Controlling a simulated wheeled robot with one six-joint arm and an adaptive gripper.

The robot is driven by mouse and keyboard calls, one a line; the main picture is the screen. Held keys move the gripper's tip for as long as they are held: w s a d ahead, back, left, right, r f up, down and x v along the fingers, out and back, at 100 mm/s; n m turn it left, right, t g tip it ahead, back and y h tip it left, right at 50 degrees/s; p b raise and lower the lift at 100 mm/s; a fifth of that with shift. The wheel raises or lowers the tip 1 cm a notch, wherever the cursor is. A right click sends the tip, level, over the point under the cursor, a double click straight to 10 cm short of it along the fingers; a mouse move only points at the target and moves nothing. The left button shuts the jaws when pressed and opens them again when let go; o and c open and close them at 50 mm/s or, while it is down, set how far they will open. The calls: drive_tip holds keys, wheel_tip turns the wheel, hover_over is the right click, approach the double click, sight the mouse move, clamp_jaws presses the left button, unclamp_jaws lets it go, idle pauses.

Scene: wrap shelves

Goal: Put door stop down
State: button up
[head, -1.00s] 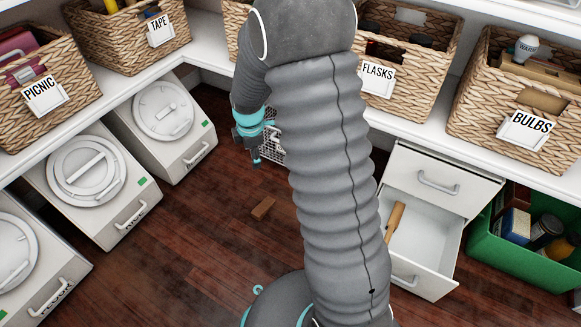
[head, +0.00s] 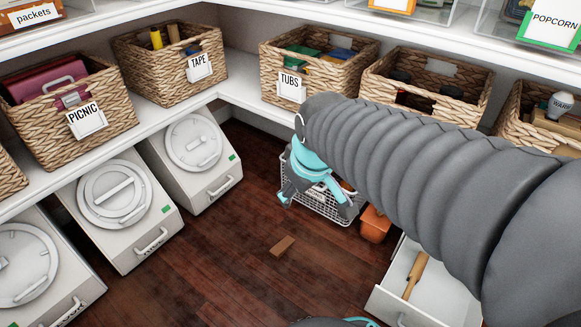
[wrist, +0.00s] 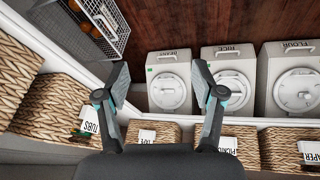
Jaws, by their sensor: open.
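A small brown wedge, which looks like the door stop (head: 283,245), lies on the dark wooden floor in the head view. It is in the open area in front of the white bins, apart from everything else. My gripper (wrist: 160,76) is open and empty in the wrist view, with its two fingers spread wide. In the head view my gripper (head: 285,196) is beside the wire basket, above and behind the wedge. The wedge does not show in the wrist view.
White bins (head: 196,160) stand under the shelf at left. A wire basket (head: 325,202), an orange pot (head: 374,225) and an open drawer (head: 440,300) holding a wooden item stand at right. Labelled wicker baskets (head: 180,80) line the shelf. The floor between is clear.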

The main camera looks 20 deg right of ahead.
drive_tip(key=s+r+m+t, duration=0.1)
drive_tip(key=s+m, duration=0.3)
drive_tip(key=s, duration=0.4)
drive_tip(key=shift+r+m, duration=0.3)
drive_tip(key=shift+s, duration=0.1)
